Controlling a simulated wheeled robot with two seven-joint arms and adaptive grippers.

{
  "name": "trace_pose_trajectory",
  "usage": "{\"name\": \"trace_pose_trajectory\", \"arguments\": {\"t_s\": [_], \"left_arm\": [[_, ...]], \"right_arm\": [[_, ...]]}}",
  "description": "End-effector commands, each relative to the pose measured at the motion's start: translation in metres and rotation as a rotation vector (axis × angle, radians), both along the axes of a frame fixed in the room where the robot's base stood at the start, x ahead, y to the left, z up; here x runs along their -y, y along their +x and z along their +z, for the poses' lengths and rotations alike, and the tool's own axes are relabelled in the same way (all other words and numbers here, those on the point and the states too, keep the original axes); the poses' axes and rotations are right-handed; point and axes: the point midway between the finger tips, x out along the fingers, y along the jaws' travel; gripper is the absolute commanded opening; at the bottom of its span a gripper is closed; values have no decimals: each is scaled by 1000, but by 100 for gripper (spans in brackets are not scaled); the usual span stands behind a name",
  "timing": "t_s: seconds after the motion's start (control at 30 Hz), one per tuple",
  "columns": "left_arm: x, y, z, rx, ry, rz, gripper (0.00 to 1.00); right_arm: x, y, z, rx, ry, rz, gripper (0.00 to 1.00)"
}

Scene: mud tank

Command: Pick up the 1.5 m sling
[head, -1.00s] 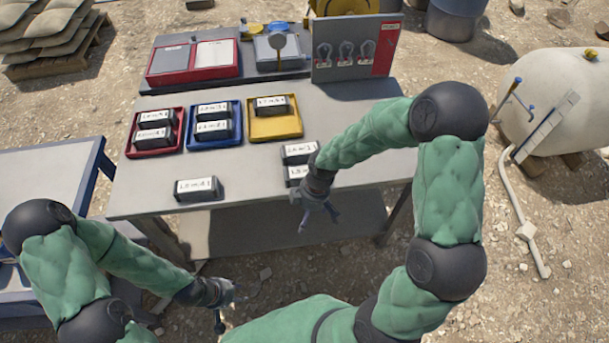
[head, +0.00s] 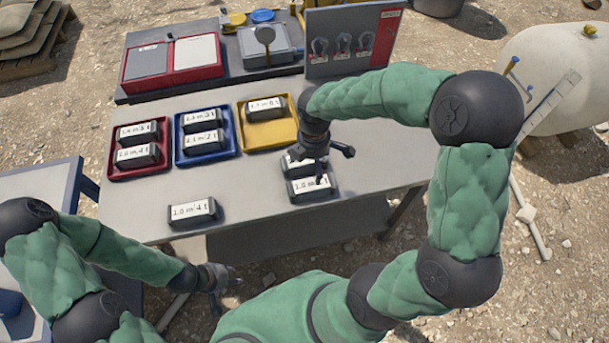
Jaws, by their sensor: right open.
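Dark sling packs with white labels are on the grey table; the small print is hard to read, so I cannot tell for sure which is 1.5 m. Two packs lie loose at the table's right part: a rear pack (head: 293,165), partly hidden by my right gripper, and a front pack (head: 312,189). My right gripper (head: 333,166) is open, just above these two, with one finger over the front pack; touching cannot be told. Another loose pack (head: 193,212) lies near the front left edge. My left gripper (head: 224,283) hangs low in front of the table; its jaws are unclear.
A red tray (head: 112,174) and a blue tray (head: 181,160) hold two packs each; a yellow tray (head: 284,139) holds one. Behind stand a red-and-grey bin (head: 137,81) and a shackle board (head: 326,77). The front middle of the tabletop (head: 250,200) is clear.

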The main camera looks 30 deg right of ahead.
Motion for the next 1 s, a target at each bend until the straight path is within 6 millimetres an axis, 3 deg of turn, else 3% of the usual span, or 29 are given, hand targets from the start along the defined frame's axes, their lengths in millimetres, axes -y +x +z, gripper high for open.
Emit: {"name": "trace_pose_trajectory", "arguments": {"t_s": [0.4,0.63,0.9,1.0], "left_arm": [[0,-1,-17,-2,0,-1,40],[0,-1,-23,-1,0,0,40],[0,-1,-40,-1,0,0,40],[0,-1,-42,-1,0,0,40]], "right_arm": [[0,0,-52,-1,0,-1,100],[-1,2,-66,-1,0,0,100],[-4,6,-103,-2,0,-1,100],[-4,6,-108,0,0,-1,100]]}}
